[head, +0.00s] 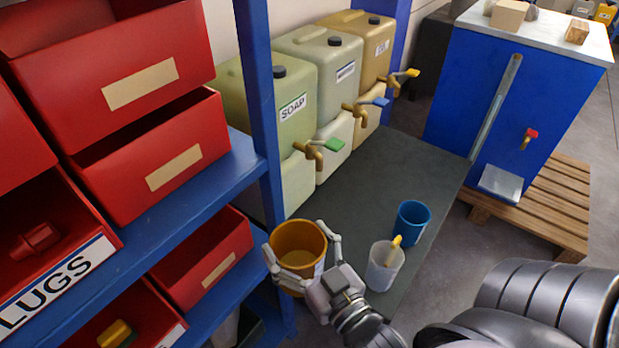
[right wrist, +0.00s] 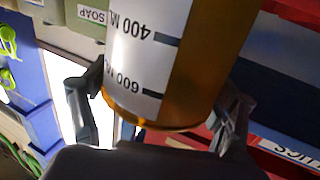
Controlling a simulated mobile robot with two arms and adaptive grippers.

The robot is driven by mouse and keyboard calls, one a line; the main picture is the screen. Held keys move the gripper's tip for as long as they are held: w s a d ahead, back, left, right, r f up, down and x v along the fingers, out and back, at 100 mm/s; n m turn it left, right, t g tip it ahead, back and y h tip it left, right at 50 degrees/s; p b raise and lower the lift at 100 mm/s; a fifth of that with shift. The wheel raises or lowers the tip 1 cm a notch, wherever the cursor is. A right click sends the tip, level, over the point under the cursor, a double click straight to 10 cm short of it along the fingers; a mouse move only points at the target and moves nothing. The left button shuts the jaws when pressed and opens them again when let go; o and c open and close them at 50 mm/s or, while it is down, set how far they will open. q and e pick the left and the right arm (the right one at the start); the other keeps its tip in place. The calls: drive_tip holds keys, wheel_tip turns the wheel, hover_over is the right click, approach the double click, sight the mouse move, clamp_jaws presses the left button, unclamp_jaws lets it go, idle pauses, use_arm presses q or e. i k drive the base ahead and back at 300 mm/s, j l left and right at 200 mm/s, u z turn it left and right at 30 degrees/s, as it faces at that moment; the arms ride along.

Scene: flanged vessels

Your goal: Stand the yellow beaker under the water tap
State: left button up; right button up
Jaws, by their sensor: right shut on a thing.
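The yellow beaker (head: 298,238) is held in my right gripper (head: 300,258) near the left front edge of the dark bench. Its fingers lie on either side of it. In the right wrist view the beaker (right wrist: 190,60) shows a white scale with 400 and 600 marks between the fingers (right wrist: 158,110). My left gripper is not in view.
A blue cup (head: 412,220) and a whitish cup (head: 383,270) with a yellow item in it stand on the bench (head: 375,175), right of the beaker. A blue shelf post (head: 258,100) and red bins (head: 155,160) are at left. The bench before the taps is clear.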

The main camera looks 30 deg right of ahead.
sight(355, 181)
drive_tip(key=l+u, duration=0.35)
drive_tip(key=k+l+u, duration=0.15)
drive_tip(key=l+u, duration=0.25)
drive_tip(key=k+l+u, duration=0.2)
drive_tip(key=l+u, duration=0.15)
drive_tip(key=l, duration=0.15)
drive_tip(key=k+l+u, duration=0.2)
drive_tip(key=l+u, duration=0.15)
